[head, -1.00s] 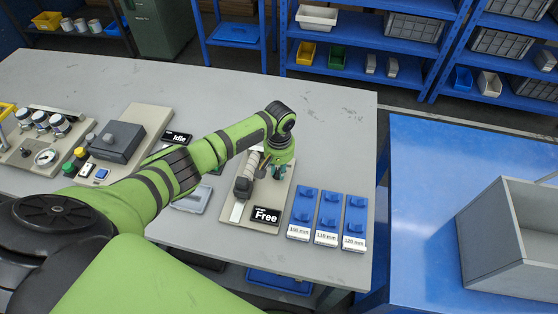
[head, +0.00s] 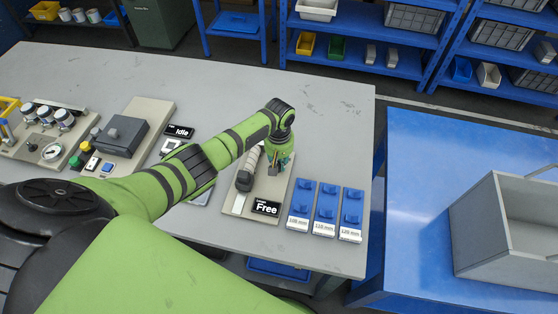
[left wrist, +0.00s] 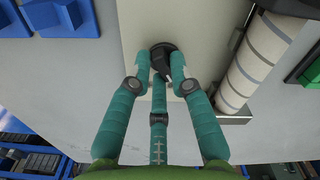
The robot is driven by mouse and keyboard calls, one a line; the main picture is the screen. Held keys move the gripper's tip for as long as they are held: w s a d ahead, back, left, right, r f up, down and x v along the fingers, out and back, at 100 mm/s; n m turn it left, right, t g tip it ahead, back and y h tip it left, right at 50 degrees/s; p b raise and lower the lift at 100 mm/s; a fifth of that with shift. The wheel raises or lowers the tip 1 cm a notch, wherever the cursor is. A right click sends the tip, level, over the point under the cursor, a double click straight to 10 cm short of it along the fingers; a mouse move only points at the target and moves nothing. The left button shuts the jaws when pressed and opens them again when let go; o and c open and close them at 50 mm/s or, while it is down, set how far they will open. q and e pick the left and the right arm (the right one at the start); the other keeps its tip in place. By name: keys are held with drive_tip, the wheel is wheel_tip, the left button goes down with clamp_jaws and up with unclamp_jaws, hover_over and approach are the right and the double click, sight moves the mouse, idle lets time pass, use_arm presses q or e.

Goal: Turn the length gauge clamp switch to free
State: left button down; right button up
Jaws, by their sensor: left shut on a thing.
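The length gauge (head: 237,199) is a beige plate on the grey table, with a grey roll (head: 246,172) on it. The roll also shows in the left wrist view (left wrist: 256,62) as a pale cylinder with dark bands. A black sign (head: 265,207) at the plate's near end reads "Free". The clamp switch (left wrist: 163,58) is a black round knob on the plate. My left gripper (left wrist: 162,78) is shut on the switch, with its teal fingers around it. In the head view my left gripper (head: 277,164) is at the plate's far end, beside the roll. My right gripper is not in view.
Several blue blocks labelled in mm, one of them (head: 326,205), stand right of the gauge. A panel with an "Idle" sign (head: 179,131) lies to the left. A blue table (head: 430,180) with a grey bin (head: 500,240) is at the right.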

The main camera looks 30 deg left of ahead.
sight(279, 164)
use_arm(q)
drive_tip(key=shift+w+r, duration=0.1)
drive_tip(key=c, duration=1.1)
unclamp_jaws()
wheel_tip(279, 164, up, 12)
